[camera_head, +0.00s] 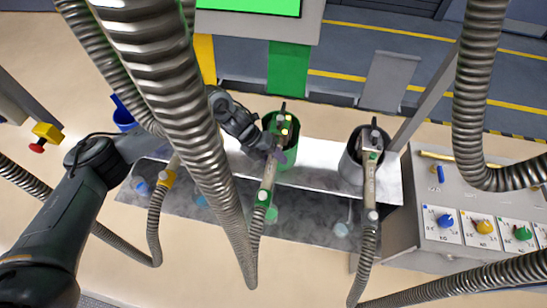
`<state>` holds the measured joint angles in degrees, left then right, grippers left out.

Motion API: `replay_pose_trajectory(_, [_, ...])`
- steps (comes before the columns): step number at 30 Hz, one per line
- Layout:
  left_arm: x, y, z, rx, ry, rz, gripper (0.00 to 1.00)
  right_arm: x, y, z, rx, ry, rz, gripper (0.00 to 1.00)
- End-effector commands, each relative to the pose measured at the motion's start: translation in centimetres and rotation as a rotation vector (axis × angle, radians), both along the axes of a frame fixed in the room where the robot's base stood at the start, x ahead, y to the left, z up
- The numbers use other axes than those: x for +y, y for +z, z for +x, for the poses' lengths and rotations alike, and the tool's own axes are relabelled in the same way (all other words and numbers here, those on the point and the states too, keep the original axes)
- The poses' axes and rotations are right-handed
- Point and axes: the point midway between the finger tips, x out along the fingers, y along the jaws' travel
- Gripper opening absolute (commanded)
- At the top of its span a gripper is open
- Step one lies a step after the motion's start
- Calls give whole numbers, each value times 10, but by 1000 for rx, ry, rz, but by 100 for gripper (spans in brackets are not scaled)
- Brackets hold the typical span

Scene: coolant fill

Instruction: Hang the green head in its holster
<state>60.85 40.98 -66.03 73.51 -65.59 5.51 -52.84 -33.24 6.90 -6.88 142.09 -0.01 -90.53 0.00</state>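The green head (267,183) is a slim metal fill head with a green collar, and its ribbed hose runs down from it. Its upper end lies over the mouth of the green holster (290,154), a round green cup on the bench; I cannot tell how deep it sits. My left gripper (275,148), dark grey, reaches in from the left behind a thick hose. Its fingers straddle the green head near the holster rim and appear shut on it. My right gripper is not in view.
A grey holster (351,168) with a similar head (369,180) stands to the right. A yellow-collared head (166,178) and a blue holster (124,117) are at left. Thick ribbed hoses (185,110) cross the view. A control panel with coloured knobs (484,227) is at right.

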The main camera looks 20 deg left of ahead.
Motion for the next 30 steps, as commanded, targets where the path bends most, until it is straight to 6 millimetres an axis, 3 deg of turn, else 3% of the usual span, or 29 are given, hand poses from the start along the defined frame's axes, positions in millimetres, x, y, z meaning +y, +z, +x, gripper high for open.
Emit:
replay_pose_trajectory(1, [0, 0, 0, 0, 0, 0, 57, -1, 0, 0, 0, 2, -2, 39])
replay_pose_trajectory(4, [0, 0, 0, 0, 0, 0, 70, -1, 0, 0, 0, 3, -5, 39])
replay_pose_trajectory(16, [5, 3, -2, 4, 1, 3, 70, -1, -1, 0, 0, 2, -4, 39])
replay_pose_trajectory(30, [44, 64, -10, -1, 1, 1, 70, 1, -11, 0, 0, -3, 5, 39])
